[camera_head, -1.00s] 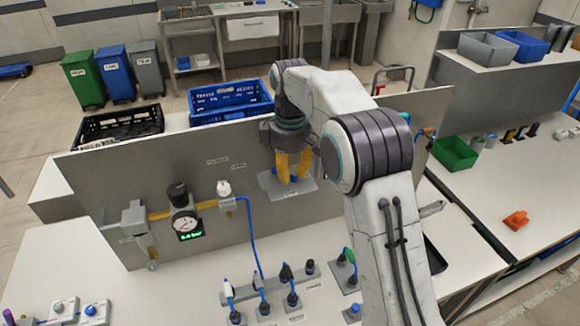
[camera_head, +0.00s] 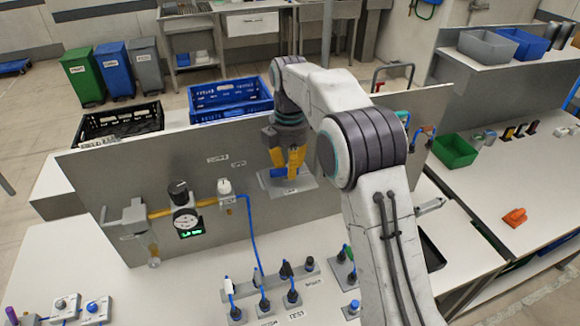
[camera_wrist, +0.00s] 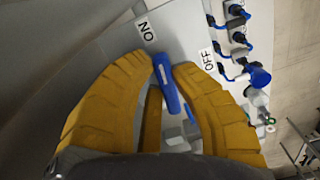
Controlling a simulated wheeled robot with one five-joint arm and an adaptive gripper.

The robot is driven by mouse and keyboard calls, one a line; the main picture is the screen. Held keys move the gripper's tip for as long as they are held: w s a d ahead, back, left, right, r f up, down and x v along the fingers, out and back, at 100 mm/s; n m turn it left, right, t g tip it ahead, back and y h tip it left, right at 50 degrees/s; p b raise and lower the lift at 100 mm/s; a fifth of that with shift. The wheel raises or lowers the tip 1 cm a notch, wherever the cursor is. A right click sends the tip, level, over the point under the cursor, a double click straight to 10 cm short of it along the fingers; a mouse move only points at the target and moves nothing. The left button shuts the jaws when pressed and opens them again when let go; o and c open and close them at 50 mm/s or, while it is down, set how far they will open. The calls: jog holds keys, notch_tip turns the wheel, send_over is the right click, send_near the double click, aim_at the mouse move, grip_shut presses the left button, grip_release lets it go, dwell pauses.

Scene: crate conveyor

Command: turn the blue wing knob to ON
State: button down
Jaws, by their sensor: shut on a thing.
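The blue wing knob (camera_wrist: 168,84) is a long bar that sits between the two yellow fingertips of my gripper (camera_wrist: 166,66) in the wrist view. The gripper is shut on it, one finger on each side. The knob's far end points into the space between the ON label (camera_wrist: 147,31) and the OFF label (camera_wrist: 207,60), closer to ON. In the head view my gripper (camera_head: 287,160) is at a grey plate (camera_head: 308,182) on the upright panel. There the fingers cover most of the knob, so its angle cannot be read.
The metal panel (camera_head: 120,190) carries a gauge (camera_head: 186,221) and a white valve (camera_head: 225,188) to the left of my gripper. Several plugs with blue cables stand on the bench below. A blue crate (camera_head: 230,100) is behind the panel.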

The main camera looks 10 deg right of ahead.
jog(key=shift+f, duration=0.1)
dwell(0.5)
jog(key=c, duration=1)
grip_release()
jog(key=shift+c, duration=0.2)
notch_tip(320, 180, up, 12)
jog(key=shift+s, duration=0.1)
dwell(0.8)
